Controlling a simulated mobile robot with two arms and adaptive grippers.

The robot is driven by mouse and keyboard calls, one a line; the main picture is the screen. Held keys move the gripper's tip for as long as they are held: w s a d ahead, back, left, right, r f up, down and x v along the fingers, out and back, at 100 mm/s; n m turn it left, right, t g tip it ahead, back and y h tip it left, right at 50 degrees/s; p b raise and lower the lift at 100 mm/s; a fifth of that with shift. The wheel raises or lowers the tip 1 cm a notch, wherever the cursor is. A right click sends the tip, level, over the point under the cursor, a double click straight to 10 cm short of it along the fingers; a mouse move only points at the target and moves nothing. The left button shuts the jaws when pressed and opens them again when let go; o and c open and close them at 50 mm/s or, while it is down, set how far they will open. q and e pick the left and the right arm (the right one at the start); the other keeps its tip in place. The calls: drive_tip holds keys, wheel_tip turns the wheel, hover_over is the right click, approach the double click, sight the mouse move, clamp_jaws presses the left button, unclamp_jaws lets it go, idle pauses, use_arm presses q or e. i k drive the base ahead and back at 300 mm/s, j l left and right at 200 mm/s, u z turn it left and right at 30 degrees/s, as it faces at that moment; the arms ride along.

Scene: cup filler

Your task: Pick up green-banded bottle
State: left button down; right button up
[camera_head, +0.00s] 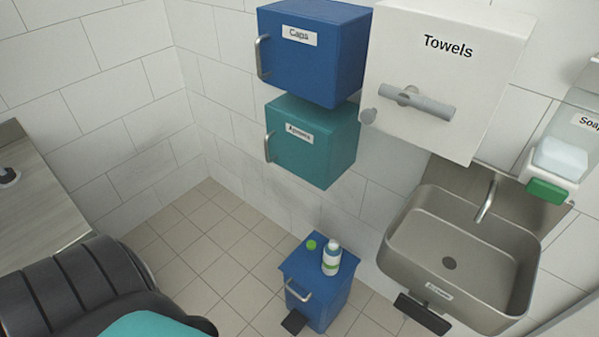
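Neither of my grippers shows in the head view, so nothing is seen touching the bottle.
A steel sink (405,258) with a tap stands right of the bin. A blue Caps box (335,65), a teal Aprons box (335,150) and a white Towels dispenser (440,85) hang above. A counter (35,205) is at left. Tiled floor (190,240) left of the bin is clear.

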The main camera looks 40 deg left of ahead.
sight(332, 251)
drive_tip(key=u, duration=0.85)
drive_tip(key=i+j, duration=0.1)
drive_tip(key=j, duration=0.15)
